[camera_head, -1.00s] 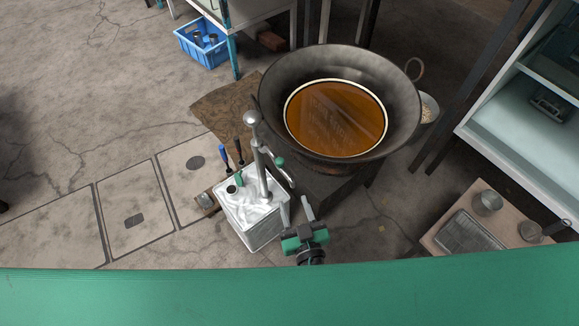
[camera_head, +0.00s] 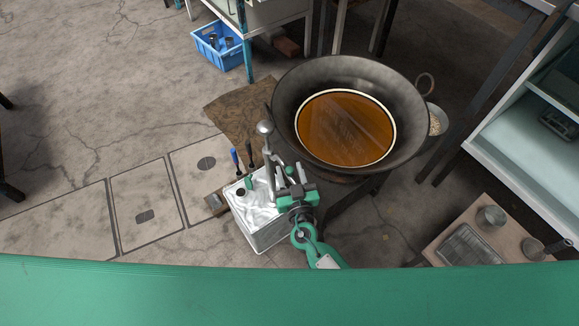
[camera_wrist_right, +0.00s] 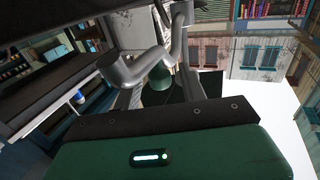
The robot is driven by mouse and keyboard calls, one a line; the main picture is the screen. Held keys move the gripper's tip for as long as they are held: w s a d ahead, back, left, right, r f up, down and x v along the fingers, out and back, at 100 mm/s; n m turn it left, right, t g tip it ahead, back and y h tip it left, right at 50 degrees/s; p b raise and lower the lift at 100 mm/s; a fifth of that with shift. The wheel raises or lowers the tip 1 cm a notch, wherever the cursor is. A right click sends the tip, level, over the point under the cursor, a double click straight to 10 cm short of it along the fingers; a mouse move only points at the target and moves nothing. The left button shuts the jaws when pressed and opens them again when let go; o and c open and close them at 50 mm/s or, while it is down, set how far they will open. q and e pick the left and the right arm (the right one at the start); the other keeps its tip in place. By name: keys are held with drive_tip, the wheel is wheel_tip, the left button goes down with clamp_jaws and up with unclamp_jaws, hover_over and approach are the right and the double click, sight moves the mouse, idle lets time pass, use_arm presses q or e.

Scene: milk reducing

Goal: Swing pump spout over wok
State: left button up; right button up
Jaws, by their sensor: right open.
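The pump (camera_head: 270,160) has a round grey knob on top and stands upright on a square silver-white can (camera_head: 262,220). Its spout is mostly hidden behind my right gripper in the head view; a bent grey metal pipe, probably the spout, shows close up in the right wrist view (camera_wrist_right: 135,70). The dark wok (camera_head: 295,85), holding orange-brown liquid (camera_head: 345,128), stands to the right of and behind the can. My right gripper (camera_head: 291,174) is open at the pump's right side, with its fingers around or beside the pipe; contact is unclear. My left gripper is out of view.
Two tools with blue and dark handles (camera_head: 234,158) stand left of the pump. A low table with a metal tray (camera_head: 470,246) and cup (camera_head: 490,217) is at right. A blue crate (camera_head: 217,50) sits at the back. The floor at left is mostly clear.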

drive_tip(key=shift+w+a, duration=0.15)
drive_tip(key=shift+w, duration=0.35)
clamp_jaws()
